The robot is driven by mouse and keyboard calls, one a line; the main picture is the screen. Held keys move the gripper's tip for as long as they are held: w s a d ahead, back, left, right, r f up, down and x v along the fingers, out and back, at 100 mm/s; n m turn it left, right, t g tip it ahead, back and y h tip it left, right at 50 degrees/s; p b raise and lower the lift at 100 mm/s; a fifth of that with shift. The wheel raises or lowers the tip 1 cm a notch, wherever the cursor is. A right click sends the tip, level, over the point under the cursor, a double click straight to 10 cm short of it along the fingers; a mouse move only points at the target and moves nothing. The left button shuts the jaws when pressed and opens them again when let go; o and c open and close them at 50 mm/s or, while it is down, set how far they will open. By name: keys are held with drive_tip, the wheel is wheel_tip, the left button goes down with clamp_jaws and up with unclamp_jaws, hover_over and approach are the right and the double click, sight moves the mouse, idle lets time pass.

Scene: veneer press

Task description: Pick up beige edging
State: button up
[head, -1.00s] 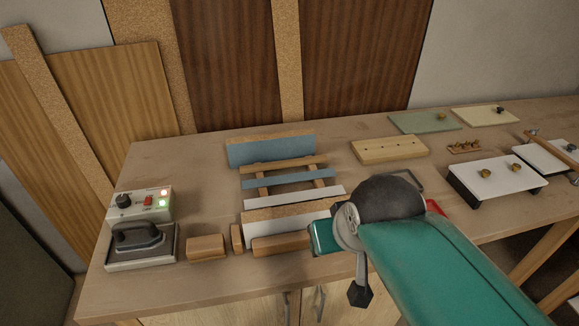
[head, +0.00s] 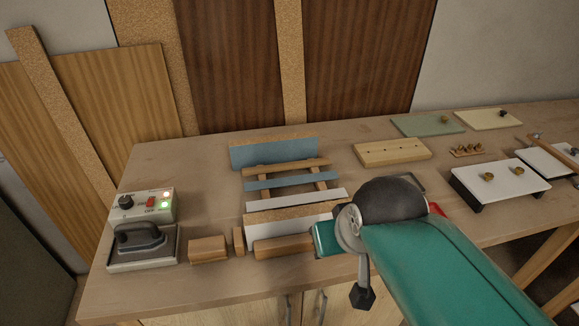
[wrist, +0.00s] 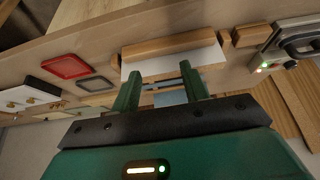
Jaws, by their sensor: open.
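A pale, off-white edging strip (head: 297,199) lies across a wooden rack in the head view; it is the closest thing to beige edging that I see. A blue-grey edging strip (head: 285,181) lies behind it on the same rack. My gripper (wrist: 160,69) is open and empty in the wrist view, with its two green fingers apart. The fingers point toward the rack area, and a blue-grey strip (wrist: 162,85) shows between them.
A white-faced panel (head: 290,233) and wooden blocks (head: 208,249) stand in front of the rack, a blue-faced panel (head: 272,152) behind it. An iron (head: 141,246) is at left. A drilled wooden block (head: 392,152) and white-topped stands (head: 499,179) are at right.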

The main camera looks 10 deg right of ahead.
drive_tip(key=w+r+n+g, duration=0.1)
drive_tip(key=w+r+n, duration=0.25)
drive_tip(key=w, duration=0.25)
drive_tip(key=w+r+n+g, duration=0.1)
drive_tip(key=w+r+n, duration=0.1)
drive_tip(key=w+r, duration=0.3)
drive_tip(key=n+g, duration=0.4)
drive_tip(key=n, duration=0.9)
hover_over(287, 166)
wheel_tip(287, 166, down, 10)
drive_tip(key=shift+m, duration=0.25)
wheel_tip(287, 166, down, 14)
drive_tip(key=shift+r, duration=0.2)
drive_tip(key=shift+c, duration=0.4)
drive_tip(key=c, duration=0.3)
